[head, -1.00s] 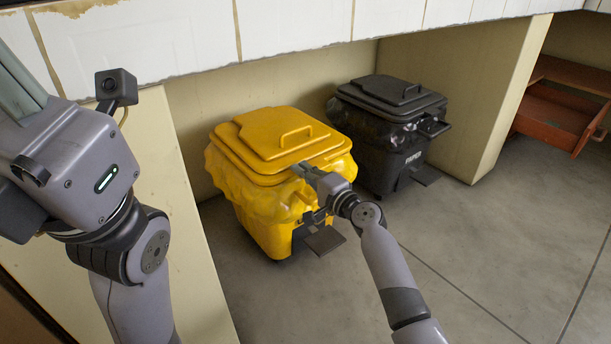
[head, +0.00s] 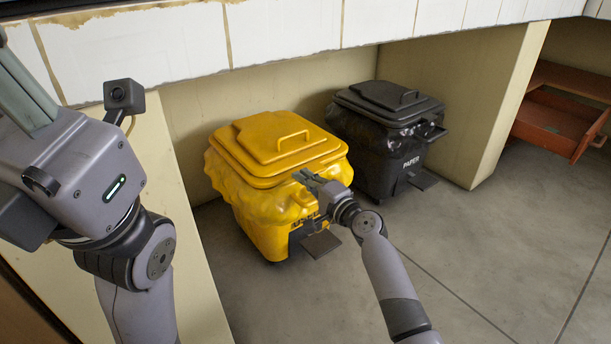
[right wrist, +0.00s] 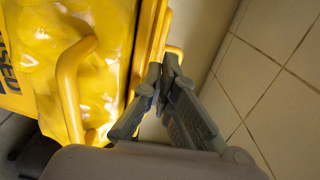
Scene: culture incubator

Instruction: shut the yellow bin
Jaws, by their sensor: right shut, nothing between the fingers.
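The yellow bin (head: 262,205) stands on the floor under the counter. Its yellow lid (head: 262,140), with a loop handle on top, lies down over the rim and looks flat. In the right wrist view the bin's crumpled yellow side (right wrist: 105,75) and lid edge (right wrist: 148,45) show at the left. My right gripper (head: 301,177) is shut and empty at the bin's front, just below the lid's front edge. Its fingertips (right wrist: 170,60) are close to the lid edge; I cannot tell whether they touch. My left gripper (head: 25,90) is only partly visible at the left edge, its fingertips cut off.
A black bin (head: 385,150) marked PAPER, with its lid down, stands right of the yellow one. A cream wall panel (head: 495,110) is beyond it, then an open reddish drawer (head: 560,125). The white-tiled counter (head: 290,30) overhangs both bins. Floor in front is clear.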

